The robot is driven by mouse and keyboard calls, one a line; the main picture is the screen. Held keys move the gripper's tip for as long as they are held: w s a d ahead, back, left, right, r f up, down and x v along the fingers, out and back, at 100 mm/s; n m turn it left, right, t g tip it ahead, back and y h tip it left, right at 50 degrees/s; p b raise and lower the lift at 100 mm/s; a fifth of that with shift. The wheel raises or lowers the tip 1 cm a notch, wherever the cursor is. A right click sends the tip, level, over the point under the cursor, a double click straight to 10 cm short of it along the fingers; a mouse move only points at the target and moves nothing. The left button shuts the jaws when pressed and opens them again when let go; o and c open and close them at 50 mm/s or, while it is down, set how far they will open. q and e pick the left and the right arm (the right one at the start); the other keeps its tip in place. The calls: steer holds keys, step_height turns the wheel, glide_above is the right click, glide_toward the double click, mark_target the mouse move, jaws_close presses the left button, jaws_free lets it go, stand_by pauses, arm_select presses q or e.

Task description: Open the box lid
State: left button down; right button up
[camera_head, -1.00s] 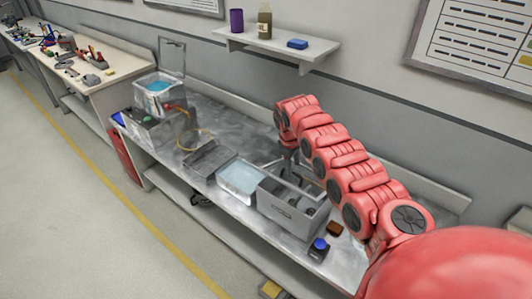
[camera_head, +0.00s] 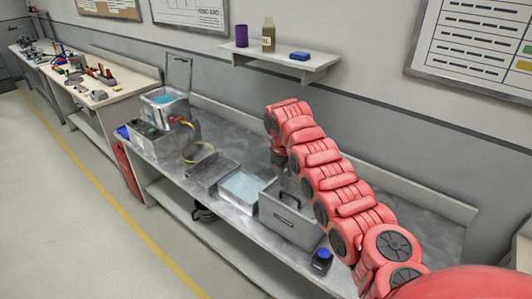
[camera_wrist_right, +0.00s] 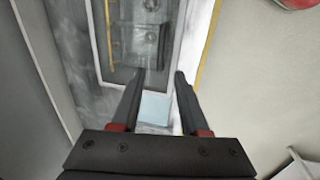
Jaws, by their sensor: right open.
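The grey box (camera_head: 284,221) stands on the bench in the head view, with a dark handle-like bar on its top. I cannot tell clearly how its lid sits, as my right arm covers part of the top. My right gripper (camera_head: 283,178) hangs pointing down above the back left part of the box; its fingers are small and unclear there. In the right wrist view my right gripper (camera_wrist_right: 160,74) is open, with nothing held between its two dark fingers. My left gripper is out of view.
A pale blue tray (camera_head: 241,187) and a dark grey tray (camera_head: 211,170) stand left of the box. A small blue-topped object (camera_head: 321,261) is near the front edge. A wall shelf (camera_head: 290,63) hangs above.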

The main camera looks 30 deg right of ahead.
step_height(320, 180, up, 9)
steer(key=a+b, duration=0.2)
steer(key=b, duration=0.1)
steer(key=w+a, duration=0.1)
steer(key=w+a+t, duration=0.1)
steer(key=w, duration=0.1)
steer(key=w+a+t, duration=0.1)
steer(key=shift+w+r+y, duration=0.25)
steer(key=shift+r+y, duration=0.05)
